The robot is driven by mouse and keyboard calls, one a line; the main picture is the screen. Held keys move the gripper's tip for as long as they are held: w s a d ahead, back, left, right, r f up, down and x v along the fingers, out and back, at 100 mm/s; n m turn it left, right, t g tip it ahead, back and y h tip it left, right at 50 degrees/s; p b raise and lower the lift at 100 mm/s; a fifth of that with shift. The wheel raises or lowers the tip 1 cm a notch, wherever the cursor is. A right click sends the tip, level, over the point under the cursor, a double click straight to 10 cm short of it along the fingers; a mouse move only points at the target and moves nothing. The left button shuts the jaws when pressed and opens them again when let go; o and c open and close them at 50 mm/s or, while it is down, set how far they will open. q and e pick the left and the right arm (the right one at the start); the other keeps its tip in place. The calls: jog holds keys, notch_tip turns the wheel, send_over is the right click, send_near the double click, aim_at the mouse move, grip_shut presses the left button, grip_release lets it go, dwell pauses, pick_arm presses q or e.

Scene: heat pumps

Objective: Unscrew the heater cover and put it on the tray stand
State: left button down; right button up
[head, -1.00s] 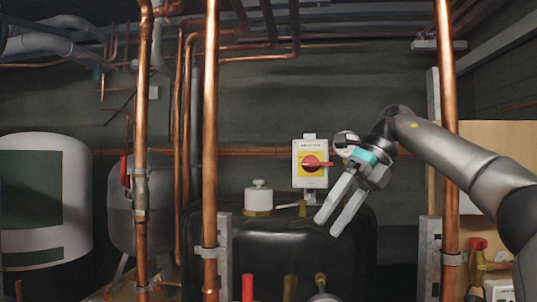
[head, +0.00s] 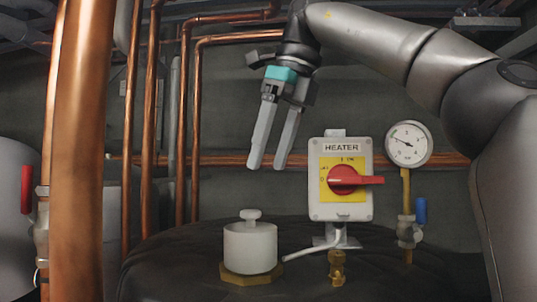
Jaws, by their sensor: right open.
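The heater cover (head: 250,248) is a white cylindrical cap with a small knob on top. It sits upright on a brass hexagonal base on top of the black tank (head: 180,262). My right gripper (head: 268,165) is open and empty, pointing down, above the cover and slightly to its right, apart from it. The left gripper is not in view. I see no tray stand that I can make out.
A heater switch box (head: 341,205) with a red knob stands just right of the cover, with a grey cable between them. A pressure gauge (head: 408,144) and a blue-handled valve (head: 421,211) are further right. A thick copper pipe (head: 85,150) rises at left.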

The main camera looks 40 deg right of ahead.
aim_at(251, 210)
jog(key=x, duration=0.5)
jog(key=b+x, duration=0.1)
jog(key=x, duration=0.1)
jog(key=shift+a+f, duration=0.25)
jog(key=shift+a, duration=0.1)
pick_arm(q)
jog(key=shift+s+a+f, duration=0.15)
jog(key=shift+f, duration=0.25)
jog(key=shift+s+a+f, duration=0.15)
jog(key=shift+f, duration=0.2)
pick_arm(e)
jog(key=shift+w+f, duration=0.2)
jog(key=shift+f, duration=0.3)
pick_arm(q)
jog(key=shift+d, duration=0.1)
pick_arm(e)
grip_shut()
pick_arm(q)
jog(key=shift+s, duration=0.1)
